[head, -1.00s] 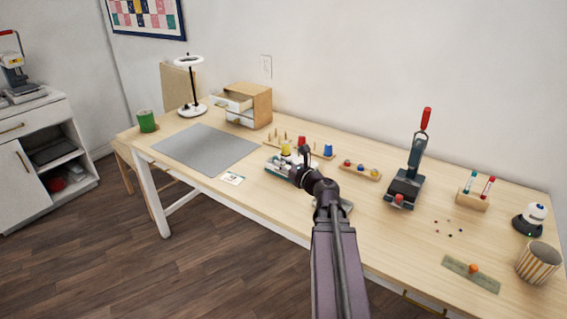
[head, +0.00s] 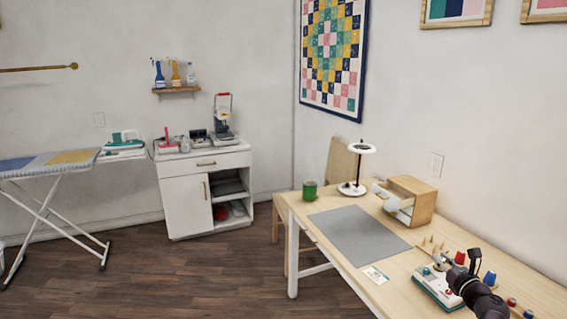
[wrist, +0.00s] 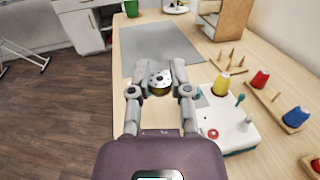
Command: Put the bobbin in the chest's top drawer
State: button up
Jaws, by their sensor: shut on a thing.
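In the wrist view my gripper (wrist: 160,77) is shut on the bobbin (wrist: 161,80), a small metal disc with holes and yellow thread at its rim. They are above the desk, near the front edge of the grey mat (wrist: 150,45). The wooden chest (head: 423,203) stands at the back of the desk, apart from my gripper. Its top drawer (head: 382,191) is pulled out; its inside is hard to make out. The chest is cut off in the wrist view (wrist: 235,17).
A white and teal machine (head: 438,288) sits close to my arm. A ring lamp (head: 353,188) and a green tin (head: 309,190) stand left of the chest. A peg rack (wrist: 228,57) and coloured spools are to the right. The grey mat is clear.

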notch_tip(320, 180, up, 12)
jog(key=p, duration=1)
jog(key=shift+f+p, duration=0.2)
jog(key=shift+p, duration=0.15)
jog(key=shift+w, duration=0.2)
